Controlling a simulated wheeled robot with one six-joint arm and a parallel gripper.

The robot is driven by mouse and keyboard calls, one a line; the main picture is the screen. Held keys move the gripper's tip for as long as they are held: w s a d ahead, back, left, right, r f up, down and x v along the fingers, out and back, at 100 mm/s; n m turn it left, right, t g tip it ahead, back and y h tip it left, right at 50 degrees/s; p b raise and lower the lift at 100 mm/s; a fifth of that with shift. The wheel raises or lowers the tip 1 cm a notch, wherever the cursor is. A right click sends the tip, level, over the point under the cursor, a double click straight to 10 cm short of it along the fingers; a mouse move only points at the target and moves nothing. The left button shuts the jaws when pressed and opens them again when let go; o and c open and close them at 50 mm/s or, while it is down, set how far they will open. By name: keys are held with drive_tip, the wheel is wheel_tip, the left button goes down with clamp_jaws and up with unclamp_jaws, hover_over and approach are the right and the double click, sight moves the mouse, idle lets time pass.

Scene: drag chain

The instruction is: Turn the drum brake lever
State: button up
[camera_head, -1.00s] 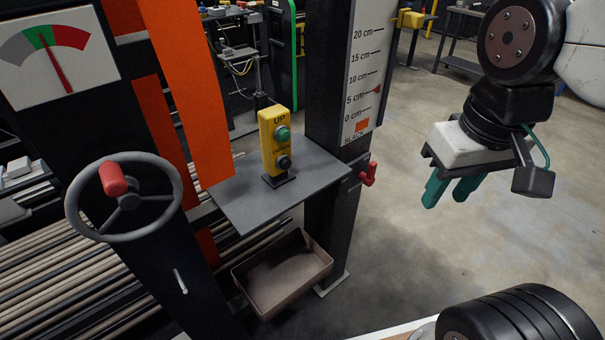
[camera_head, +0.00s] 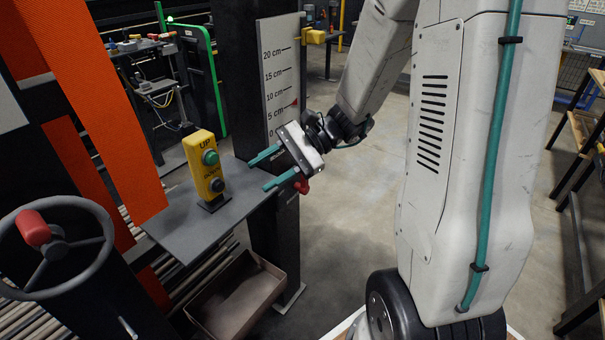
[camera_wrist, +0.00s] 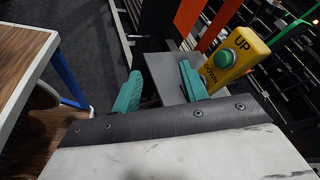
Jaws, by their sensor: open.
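A small red lever (camera_head: 302,186) sits on the side of the black post, just under the centimetre scale. It is partly hidden behind my gripper (camera_head: 260,174). My gripper has two teal fingers, spread apart with nothing between them. They point left over the right edge of the grey shelf, in front of the post. In the wrist view my gripper (camera_wrist: 160,78) is also open, its fingers toward the grey shelf (camera_wrist: 165,68). The red lever does not show there. I cannot tell whether the fingers touch anything. No label marks the red lever as the drum brake lever.
A yellow UP/DOWN button box (camera_head: 204,166) stands on the grey shelf (camera_head: 178,222), left of my fingers. A handwheel with a red knob (camera_head: 34,228) is at the far left. An open brown bin (camera_head: 238,297) lies below the shelf. Floor right of the post is clear.

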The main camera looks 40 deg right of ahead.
drive_tip(key=w+d+f+m+t, duration=0.8)
drive_tip(key=d+m, duration=0.1)
drive_tip(key=d, duration=0.1)
drive_tip(key=m+t+h, duration=0.7)
drive_tip(key=m+h, duration=0.1)
drive_tip(key=m, duration=0.2)
approach(301, 182)
wheel_tip(301, 182, up, 3)
drive_tip(key=w, duration=0.2)
drive_tip(key=x, duration=0.7)
drive_tip(key=shift+w+d+f, duration=0.1)
drive_tip(key=shift+w+d, duration=0.1)
drive_tip(key=shift+w, duration=0.15)
clamp_jaws()
